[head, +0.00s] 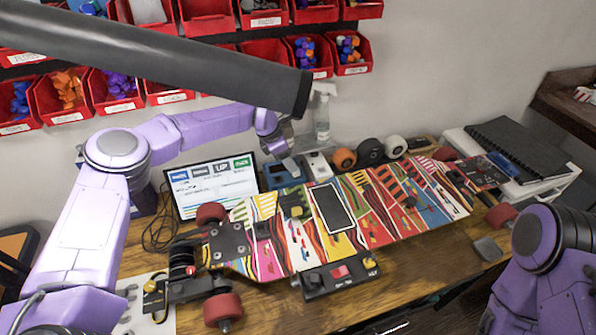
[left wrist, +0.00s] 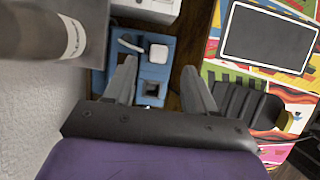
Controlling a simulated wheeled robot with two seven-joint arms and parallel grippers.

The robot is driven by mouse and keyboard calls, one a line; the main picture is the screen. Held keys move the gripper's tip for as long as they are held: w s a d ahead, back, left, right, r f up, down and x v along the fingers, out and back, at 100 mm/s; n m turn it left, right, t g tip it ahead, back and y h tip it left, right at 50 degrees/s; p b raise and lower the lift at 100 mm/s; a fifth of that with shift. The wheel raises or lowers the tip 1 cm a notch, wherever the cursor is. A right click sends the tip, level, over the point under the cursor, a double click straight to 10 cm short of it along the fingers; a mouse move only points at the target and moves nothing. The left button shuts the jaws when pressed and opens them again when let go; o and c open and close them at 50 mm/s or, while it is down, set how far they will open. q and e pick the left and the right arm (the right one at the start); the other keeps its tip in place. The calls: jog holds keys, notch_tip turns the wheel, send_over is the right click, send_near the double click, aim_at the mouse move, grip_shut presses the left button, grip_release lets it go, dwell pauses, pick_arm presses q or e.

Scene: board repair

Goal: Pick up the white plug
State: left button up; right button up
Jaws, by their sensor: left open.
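The white plug (left wrist: 158,53) is a small rounded white square seated on a blue holder (left wrist: 152,75) in the left wrist view. A short white piece shows just left of it. My left gripper (left wrist: 159,66) is open, its two fingers spread on either side of the plug's line, with nothing between them. In the head view my left gripper (head: 276,149) is above the blue holder (head: 283,173) at the back of the bench, and the plug is too small to make out there. My right arm shows at the right edge, its gripper out of frame.
A colourful skateboard deck (head: 400,222) with a phone-like panel (head: 333,208) fills the bench middle. A laptop-like screen (head: 212,187) stands left of the holder, a white box (head: 318,166) right of it. A spray bottle (head: 322,118) stands behind. Red bins (head: 115,90) line the wall.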

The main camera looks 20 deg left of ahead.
pick_arm(q)
jog(key=b+x, duration=0.1)
jog(key=x, duration=0.4)
jog(key=shift+w+f+b, duration=0.1)
jog(key=shift+f+b, duration=0.15)
jog(key=shift+b, duration=0.05)
jog(key=shift+w, duration=0.1)
jog(key=shift+r, duration=0.15)
jog(key=c, duration=0.9)
grip_shut()
pick_arm(e)
jog(key=shift+w+f, duration=0.2)
jog(key=shift+f, duration=0.3)
jog(key=shift+w+f, duration=0.15)
jog(key=shift+f, duration=0.3)
pick_arm(q)
notch_tip(320, 180, up, 3)
jog(key=b, duration=0.2)
jog(key=shift+b, duration=0.4)
jog(key=s+d+r+b, duration=0.4)
jog(key=s+d+r, duration=0.4)
jog(key=s+r, duration=0.2)
jog(key=shift+s+d+b, duration=0.35)
jog(key=shift+s+b, duration=0.05)
jog(key=shift+s, duration=0.2)
pick_arm(e)
notch_tip(320, 180, down, 8)
jog(key=shift+r, duration=0.15)
